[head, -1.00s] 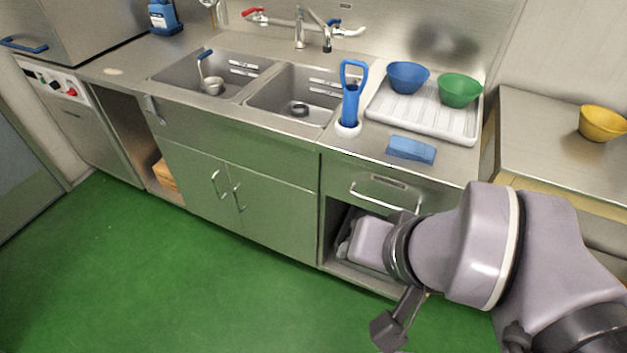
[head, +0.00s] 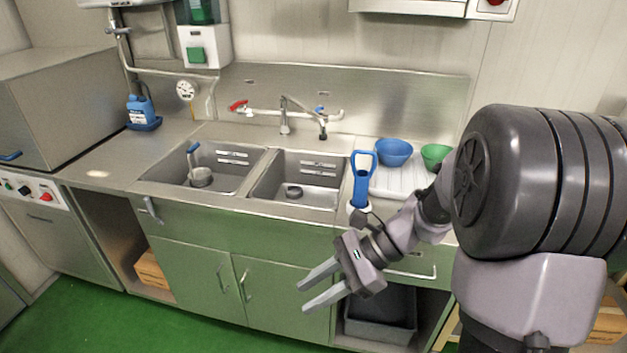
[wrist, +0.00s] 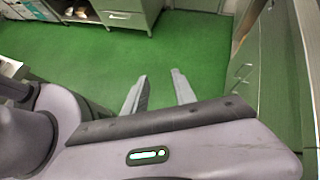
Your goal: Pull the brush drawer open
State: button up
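The brush drawer (head: 432,264) is a steel front under the drainboard, right of the sink cupboard, with a bar handle (head: 415,275). It looks shut; my arm hides its left and upper parts. My gripper (head: 303,296) is open and empty. It is left of the handle, in front of the sink cupboard, with its fingers pointing left and away from the drawer. In the wrist view its two fingers (wrist: 160,74) are spread over green floor with nothing between them. The drawer is not clearly seen there.
A grey bin (head: 380,318) stands in the open bay below the drawer. The cupboard doors (head: 265,290) with two upright handles are left of it. A blue-handled brush (head: 362,182) stands on the counter, beside the drainboard (head: 395,184) with blue and green bowls. Green floor is clear in front.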

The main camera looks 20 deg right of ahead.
jog(key=w+d+f+m+t+p, duration=0.3)
jog(key=d+f+m+t, duration=0.4)
jog(key=d+m, duration=0.35)
jog(key=w+d+f+m+t+p, duration=0.35)
jog(key=d+f+m+t, duration=0.25)
jog(key=d+m+t, duration=0.35)
jog(key=m+t+h+p, duration=0.1)
jog(key=m+t+h, duration=0.1)
jog(key=m+h, duration=1.35)
send_near(399, 272)
jog(key=shift+m+y, duration=0.45)
jog(key=shift+y, duration=0.4)
jog(key=b+x, duration=0.1)
jog(key=x, duration=0.2)
jog(key=b+x, duration=0.1)
jog(key=x, duration=0.2)
jog(key=b+x, duration=0.1)
jog(key=x, duration=0.3)
jog(key=shift+d+f, duration=0.15)
jog(key=shift+d, duration=0.2)
grip_shut()
